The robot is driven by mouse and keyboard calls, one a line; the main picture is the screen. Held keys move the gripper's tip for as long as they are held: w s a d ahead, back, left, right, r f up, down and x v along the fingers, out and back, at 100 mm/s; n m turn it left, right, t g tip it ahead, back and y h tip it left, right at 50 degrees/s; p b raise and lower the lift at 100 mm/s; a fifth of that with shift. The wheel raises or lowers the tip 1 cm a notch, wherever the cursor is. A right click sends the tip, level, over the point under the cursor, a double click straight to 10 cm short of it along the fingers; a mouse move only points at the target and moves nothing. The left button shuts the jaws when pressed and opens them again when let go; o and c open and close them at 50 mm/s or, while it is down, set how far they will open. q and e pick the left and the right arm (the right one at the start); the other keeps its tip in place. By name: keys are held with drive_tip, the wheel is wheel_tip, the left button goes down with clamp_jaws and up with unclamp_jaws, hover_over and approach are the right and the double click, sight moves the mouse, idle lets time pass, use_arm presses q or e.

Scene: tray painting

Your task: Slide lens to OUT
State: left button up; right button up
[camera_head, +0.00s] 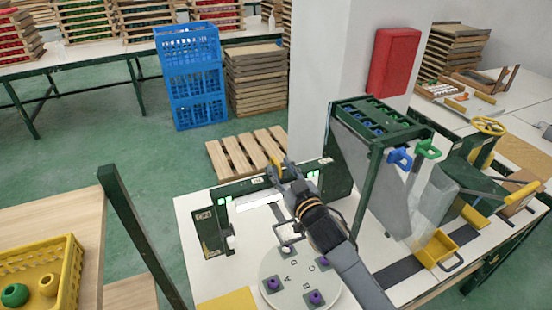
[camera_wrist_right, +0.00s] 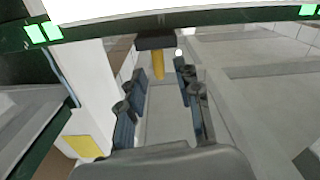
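A green frame (camera_head: 233,187) with lit green marks and a bright white panel (camera_head: 255,201) stands on the white table. A dark block with a yellow handle (camera_head: 275,162) sits on this frame; it may be the lens slide, but no lens shows clearly. The handle also shows in the right wrist view (camera_wrist_right: 158,66). My right gripper (camera_head: 284,172) reaches to the frame. In the wrist view its fingers (camera_wrist_right: 162,82) are apart, with the handle in line with the gap near the tips. Contact cannot be told. My left gripper is not in view.
A round white plate (camera_head: 293,275) with lettered purple pegs lies below my right arm. A green rack (camera_head: 365,120) stands to the right, near a yellow bin (camera_head: 436,248). A yellow basket (camera_head: 70,260) is at the left. A wooden pallet (camera_head: 245,152) lies behind.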

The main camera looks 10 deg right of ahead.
drive_tip(key=shift+w+a+r, duration=0.1)
drive_tip(key=shift+w+a, duration=0.05)
drive_tip(key=shift+w, duration=0.45)
drive_tip(key=shift+w+a, duration=0.1)
drive_tip(key=shift+w, duration=0.85)
drive_tip(key=shift+w+a, duration=0.1)
drive_tip(key=shift+w, duration=0.05)
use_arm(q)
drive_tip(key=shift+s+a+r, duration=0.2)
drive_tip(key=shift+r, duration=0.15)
use_arm(e)
clamp_jaws()
